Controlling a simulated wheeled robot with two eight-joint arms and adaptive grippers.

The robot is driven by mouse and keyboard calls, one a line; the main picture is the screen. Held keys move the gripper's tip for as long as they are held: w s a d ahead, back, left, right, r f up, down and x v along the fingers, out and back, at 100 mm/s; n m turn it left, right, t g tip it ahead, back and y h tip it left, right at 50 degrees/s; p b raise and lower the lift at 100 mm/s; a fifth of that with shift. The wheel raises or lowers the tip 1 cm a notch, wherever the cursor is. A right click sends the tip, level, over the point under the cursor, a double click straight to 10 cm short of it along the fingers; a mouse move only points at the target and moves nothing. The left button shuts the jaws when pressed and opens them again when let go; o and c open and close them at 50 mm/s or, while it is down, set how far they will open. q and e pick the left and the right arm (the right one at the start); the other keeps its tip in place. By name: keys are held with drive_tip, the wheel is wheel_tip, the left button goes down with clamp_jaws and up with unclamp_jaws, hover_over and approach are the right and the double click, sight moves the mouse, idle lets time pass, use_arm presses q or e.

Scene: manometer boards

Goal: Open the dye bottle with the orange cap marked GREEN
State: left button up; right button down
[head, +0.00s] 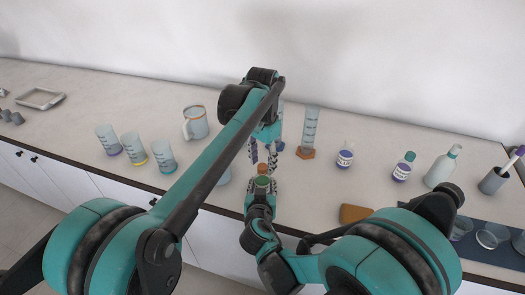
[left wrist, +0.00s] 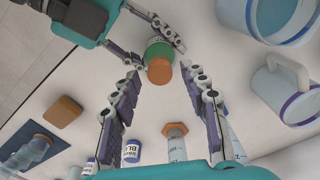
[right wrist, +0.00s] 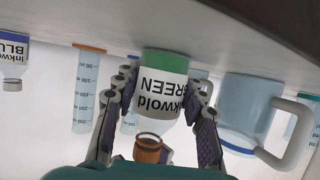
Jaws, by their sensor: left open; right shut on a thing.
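The dye bottle marked GREEN (right wrist: 163,92) has a white label, a green band and an orange cap (right wrist: 148,149); the right wrist view shows it upside down. My right gripper (right wrist: 155,105) is shut around its body. In the head view the cap (head: 262,169) sits just above my right gripper (head: 260,186). My left gripper (head: 262,155) is open just above the cap. In the left wrist view the orange cap (left wrist: 160,71) lies between the spread fingertips of my left gripper (left wrist: 160,76), with no clear contact. I cannot tell whether the bottle's base touches the counter.
A jug (head: 196,123) and several tinted cups (head: 133,149) stand to the left. A measuring cylinder (head: 309,130), a BLUE bottle (head: 345,156), a green-capped bottle (head: 403,168) and a white bottle (head: 442,167) stand to the right. A brown block (head: 355,213) lies near the front edge.

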use_arm(q)
drive_tip(key=shift+f, duration=0.45)
clamp_jaws()
drive_tip(key=shift+r, duration=0.25)
idle(0.5)
drive_tip(key=shift+r, duration=0.85)
